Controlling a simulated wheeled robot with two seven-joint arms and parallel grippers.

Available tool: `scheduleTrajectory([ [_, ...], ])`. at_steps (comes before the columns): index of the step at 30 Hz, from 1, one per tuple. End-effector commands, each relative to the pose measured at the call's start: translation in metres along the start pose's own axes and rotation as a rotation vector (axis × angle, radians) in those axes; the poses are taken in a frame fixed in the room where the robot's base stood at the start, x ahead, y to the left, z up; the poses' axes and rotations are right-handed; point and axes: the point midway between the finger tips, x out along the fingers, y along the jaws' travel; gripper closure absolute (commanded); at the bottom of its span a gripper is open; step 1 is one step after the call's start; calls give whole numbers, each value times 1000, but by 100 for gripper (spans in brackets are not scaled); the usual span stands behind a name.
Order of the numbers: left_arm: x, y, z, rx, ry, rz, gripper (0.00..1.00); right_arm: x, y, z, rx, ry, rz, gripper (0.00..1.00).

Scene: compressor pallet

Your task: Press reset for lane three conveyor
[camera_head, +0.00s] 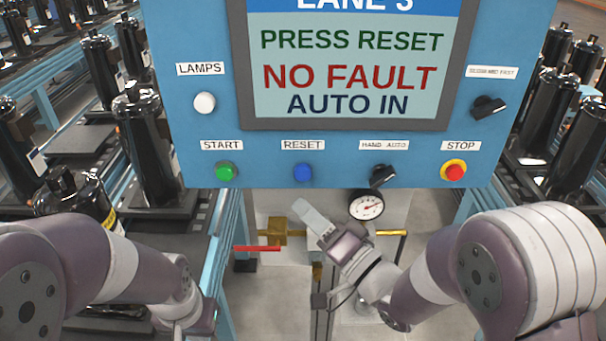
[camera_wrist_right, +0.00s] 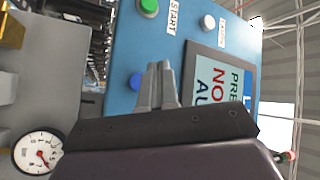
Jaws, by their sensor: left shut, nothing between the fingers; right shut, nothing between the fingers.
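The blue RESET button (camera_head: 303,172) is on the lower part of the blue control panel (camera_head: 330,160), under its RESET label. The screen (camera_head: 350,62) reads LANE 3, PRESS RESET, NO FAULT, AUTO IN. My right gripper (camera_head: 305,208) is shut and empty, its fingertips just below the RESET button in the head view. In the right wrist view, the shut fingers (camera_wrist_right: 159,70) point towards the panel beside the blue button (camera_wrist_right: 137,81). Whether they touch the panel cannot be told. My left arm is at the lower left; its gripper is outside the view.
A green START button (camera_head: 226,171) is left of RESET. A black HAND/AUTO knob (camera_head: 383,176) and a red STOP button (camera_head: 454,171) are to the right. A gauge (camera_head: 366,205) and a red-handled brass valve (camera_head: 272,236) sit below. Black compressors line conveyors both sides.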

Motion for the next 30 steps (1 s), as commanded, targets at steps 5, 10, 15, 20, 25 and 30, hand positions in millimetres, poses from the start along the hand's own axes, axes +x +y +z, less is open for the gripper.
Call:
scheduleTrajectory([
  [5,1,0,0,0,0,0,100,18,14,-13,0,0,1,100],
  [10,3,0,0,0,0,0,100,31,24,-22,0,0,1,100],
  [15,4,0,0,0,0,0,100,37,28,-27,0,0,1,100],
  [20,4,0,0,0,0,0,100,38,28,-28,1,0,1,100],
  [25,4,0,0,0,0,0,100,38,28,-28,0,0,1,100],
  [30,4,0,0,0,0,0,100,38,28,-28,0,0,1,100],
])
